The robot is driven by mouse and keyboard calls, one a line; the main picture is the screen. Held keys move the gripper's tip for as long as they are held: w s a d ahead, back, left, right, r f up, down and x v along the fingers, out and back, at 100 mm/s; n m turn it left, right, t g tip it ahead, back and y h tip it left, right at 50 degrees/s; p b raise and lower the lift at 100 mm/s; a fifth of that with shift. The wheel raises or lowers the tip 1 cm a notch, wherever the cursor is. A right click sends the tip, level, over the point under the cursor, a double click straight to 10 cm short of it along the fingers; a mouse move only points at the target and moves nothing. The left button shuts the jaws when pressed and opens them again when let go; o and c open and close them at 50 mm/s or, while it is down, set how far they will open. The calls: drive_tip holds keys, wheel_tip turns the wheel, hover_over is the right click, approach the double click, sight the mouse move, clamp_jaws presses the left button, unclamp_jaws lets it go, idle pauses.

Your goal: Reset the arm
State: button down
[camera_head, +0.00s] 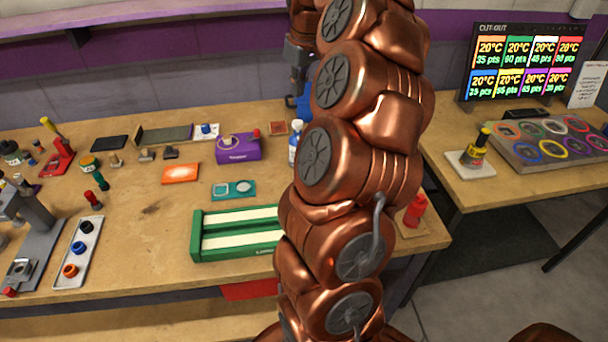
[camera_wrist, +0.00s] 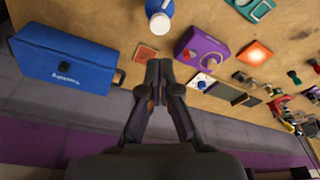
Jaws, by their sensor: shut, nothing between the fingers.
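My copper-coloured arm rises through the middle of the head view and hides part of the workbench (camera_head: 150,205). In the wrist view my gripper (camera_wrist: 159,68) is shut and empty, with its dark fingertips together. It is above the back part of the bench, between a blue case (camera_wrist: 65,62) on the left and a purple box (camera_wrist: 203,46) on the right.
A small orange-brown tile (camera_wrist: 146,53) lies beside the fingertips. A green slotted track (camera_head: 240,231) lies at the bench front.

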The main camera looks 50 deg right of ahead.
idle(0.5)
drive_tip(key=s+a+n+g, duration=0.2)
drive_tip(key=s+a+n, duration=0.1)
drive_tip(key=a, duration=2.1)
drive_tip(key=s+a+f, duration=0.3)
drive_tip(key=s+a, duration=0.1)
drive_tip(key=s, duration=0.3)
drive_tip(key=s+a+f+g+p, duration=0.1)
drive_tip(key=s+a+f, duration=0.2)
drive_tip(key=s, duration=0.4)
drive_tip(key=s+a+f+m+g+p, duration=0.1)
drive_tip(key=s+a+f, duration=0.2)
drive_tip(key=s+a, duration=0.2)
drive_tip(key=shift+s+a+f, duration=0.15)
drive_tip(key=shift+s+a, duration=0.15)
drive_tip(key=shift+s, duration=0.9)
